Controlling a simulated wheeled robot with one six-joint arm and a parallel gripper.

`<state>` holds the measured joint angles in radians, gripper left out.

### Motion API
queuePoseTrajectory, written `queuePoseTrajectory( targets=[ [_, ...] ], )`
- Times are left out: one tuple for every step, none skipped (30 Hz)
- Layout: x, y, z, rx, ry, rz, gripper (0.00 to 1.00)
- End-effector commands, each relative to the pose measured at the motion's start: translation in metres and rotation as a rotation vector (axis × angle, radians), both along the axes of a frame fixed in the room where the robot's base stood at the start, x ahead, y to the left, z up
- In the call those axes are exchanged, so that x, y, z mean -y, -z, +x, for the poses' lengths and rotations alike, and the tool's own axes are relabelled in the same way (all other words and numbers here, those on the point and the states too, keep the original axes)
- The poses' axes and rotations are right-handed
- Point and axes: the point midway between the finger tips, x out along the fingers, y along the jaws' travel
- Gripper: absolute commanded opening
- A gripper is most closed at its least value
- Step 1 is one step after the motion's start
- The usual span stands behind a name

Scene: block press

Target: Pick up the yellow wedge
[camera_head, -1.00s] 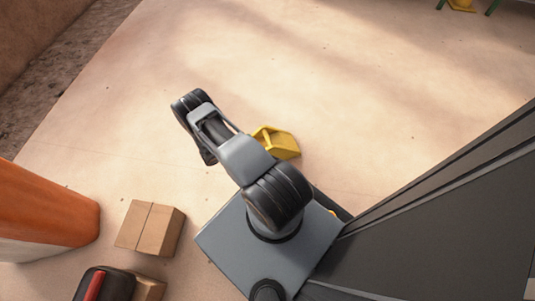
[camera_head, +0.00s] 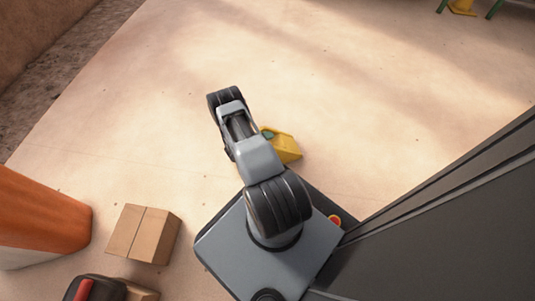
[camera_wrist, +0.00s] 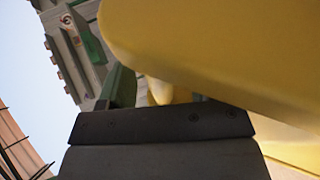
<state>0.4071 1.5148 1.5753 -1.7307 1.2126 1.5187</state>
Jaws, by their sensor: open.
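A yellow piece (camera_head: 284,147), which looks like the wedge, shows on the pale floor just right of my arm in the head view. My arm hides its left side. In the wrist view, a large yellow surface (camera_wrist: 225,50) fills the upper right, very close to the camera. My gripper (camera_wrist: 155,90) is open; one green finger shows left of the yellow, and the other is hidden or unclear. I cannot tell whether the yellow lies between the fingers or in front of them. A small teal patch by the yellow shows in the head view.
A cardboard box (camera_head: 143,234) and an orange and white object (camera_head: 40,220) stand at lower left, near a dark and red item (camera_head: 92,289). A yellow item with green legs (camera_head: 463,6) is at the top right. The floor beyond my arm is clear.

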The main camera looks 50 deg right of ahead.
Motion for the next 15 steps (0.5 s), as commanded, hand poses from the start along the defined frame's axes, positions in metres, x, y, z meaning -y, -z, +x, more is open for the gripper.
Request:
queuePoseTrajectory(
  targets=[
    [0.006,0.006,-0.002,0.0,0.004,0.0,0.58],
    [0.009,0.007,-0.003,0.0,0.003,0.0,0.58],
    [0.013,0.007,-0.003,0.0,0.002,0.0,0.58],
    [0.015,0.008,-0.004,0.0,0.002,0.0,0.58],
    [0.017,0.008,-0.004,-0.001,0.002,0.0,0.58],
    [0.018,0.008,-0.005,-0.001,0.002,0.0,0.58],
    [0.019,0.008,-0.005,-0.001,0.001,0.0,0.58],
    [0.02,0.008,-0.005,-0.001,0.001,0.0,0.58],
    [0.02,0.008,-0.005,-0.001,0.0,0.0,0.58],
    [0.02,0.008,-0.005,-0.001,0.0,0.0,0.58],
    [0.02,0.008,-0.005,-0.001,0.0,0.0,0.58],
    [0.02,0.007,-0.005,-0.001,0.0,0.0,0.58],
    [0.02,0.008,-0.005,-0.001,0.0,0.0,0.58],
    [0.02,0.007,-0.005,-0.001,0.0,0.0,0.58],
    [0.02,0.007,-0.005,-0.001,0.0,0.0,0.55]
  ],
)
